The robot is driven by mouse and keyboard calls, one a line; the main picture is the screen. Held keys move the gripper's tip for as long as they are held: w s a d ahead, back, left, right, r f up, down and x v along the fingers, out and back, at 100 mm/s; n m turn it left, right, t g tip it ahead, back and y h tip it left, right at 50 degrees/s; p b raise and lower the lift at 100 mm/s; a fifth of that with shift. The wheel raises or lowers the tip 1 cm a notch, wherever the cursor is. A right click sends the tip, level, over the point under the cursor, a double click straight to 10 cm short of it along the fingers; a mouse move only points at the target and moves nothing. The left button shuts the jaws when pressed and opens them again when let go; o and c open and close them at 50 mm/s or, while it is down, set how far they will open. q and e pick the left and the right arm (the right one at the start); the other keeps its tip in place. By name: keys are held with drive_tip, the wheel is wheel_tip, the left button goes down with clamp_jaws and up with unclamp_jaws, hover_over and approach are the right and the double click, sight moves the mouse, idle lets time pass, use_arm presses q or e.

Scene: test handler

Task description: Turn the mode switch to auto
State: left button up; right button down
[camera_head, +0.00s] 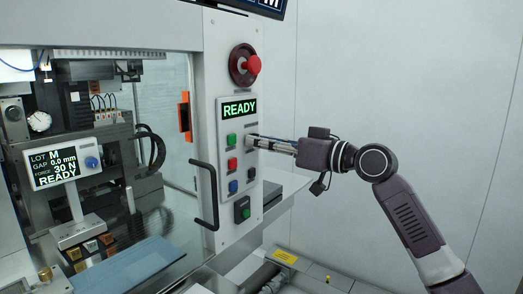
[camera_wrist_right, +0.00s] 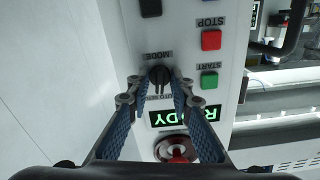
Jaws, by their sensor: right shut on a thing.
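The mode switch (camera_wrist_right: 158,73) is a small black knob on the white control panel (camera_head: 239,60). It shows in the right wrist view, upside down, by a "MODE" label and a partly hidden "AUTO" label. My right gripper (camera_head: 252,141) reaches the panel from the right in the head view. In the wrist view its fingertips (camera_wrist_right: 158,82) are shut on the knob, one on each side. In the head view the gripper hides the knob. I cannot tell for sure which label the knob points to. My left gripper is not in view.
A green START button (camera_head: 231,139), a red STOP button (camera_head: 232,163) and blue button (camera_head: 233,186) sit beside the switch. A red emergency knob (camera_head: 252,65) is above the READY display (camera_head: 239,109). A black door handle (camera_head: 207,195) sticks out at lower left.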

drive_tip(key=shift+f+n+b, duration=0.25)
drive_tip(key=shift+n+b, duration=0.1)
drive_tip(key=shift+n, duration=0.55)
drive_tip(key=c, duration=2.1)
unclamp_jaws()
drive_tip(key=shift+r, duration=0.1)
drive_tip(key=v, duration=1.2)
drive_tip(key=shift+w, duration=0.1)
